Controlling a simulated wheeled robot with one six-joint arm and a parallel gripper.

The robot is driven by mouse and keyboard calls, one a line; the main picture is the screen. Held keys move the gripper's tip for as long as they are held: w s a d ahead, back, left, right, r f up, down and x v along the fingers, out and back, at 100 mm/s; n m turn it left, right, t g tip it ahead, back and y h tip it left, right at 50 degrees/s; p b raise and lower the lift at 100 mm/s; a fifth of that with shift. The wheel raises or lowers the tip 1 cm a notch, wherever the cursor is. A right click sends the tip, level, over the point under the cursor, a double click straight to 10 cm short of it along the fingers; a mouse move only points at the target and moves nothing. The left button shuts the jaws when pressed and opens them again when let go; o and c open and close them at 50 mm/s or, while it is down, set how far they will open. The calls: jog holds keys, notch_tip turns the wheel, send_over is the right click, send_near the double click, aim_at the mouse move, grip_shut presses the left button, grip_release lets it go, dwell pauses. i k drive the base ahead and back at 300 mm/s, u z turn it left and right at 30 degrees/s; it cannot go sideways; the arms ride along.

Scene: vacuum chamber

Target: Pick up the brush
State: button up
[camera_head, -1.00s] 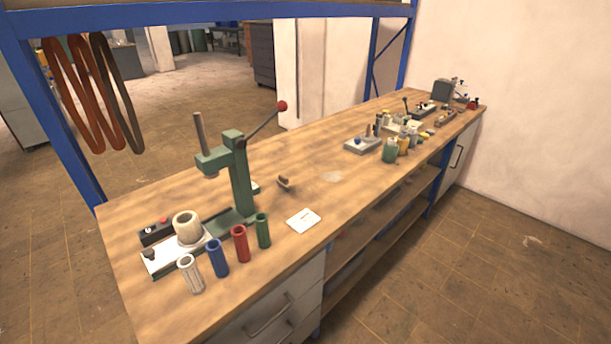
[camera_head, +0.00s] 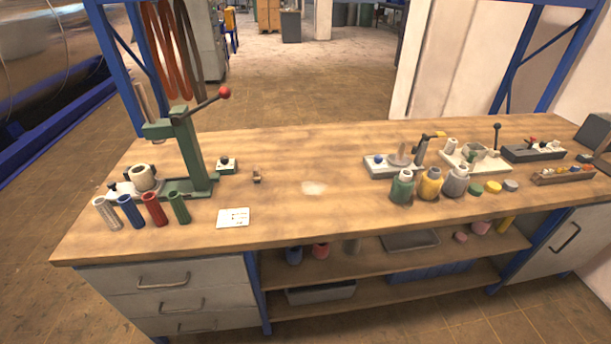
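I cannot make out a brush for sure. A small brown object (camera_head: 256,174) stands on the wooden workbench (camera_head: 300,222), right of the green lever press; it is too small to tell whether it is the brush. My gripper is not in view.
The green lever press (camera_head: 192,150) stands at the bench's left, with white, blue, red and green (camera_head: 178,206) tubes before it. A white card (camera_head: 233,218) lies near the front edge. Bottles (camera_head: 431,183) and small fixtures fill the right side. The bench's middle is mostly clear. Drawers and shelves are below.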

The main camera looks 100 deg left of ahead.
aim_at(256, 174)
jog(key=i, duration=0.4)
jog(key=u, duration=3.8)
jog(key=i, duration=1.65)
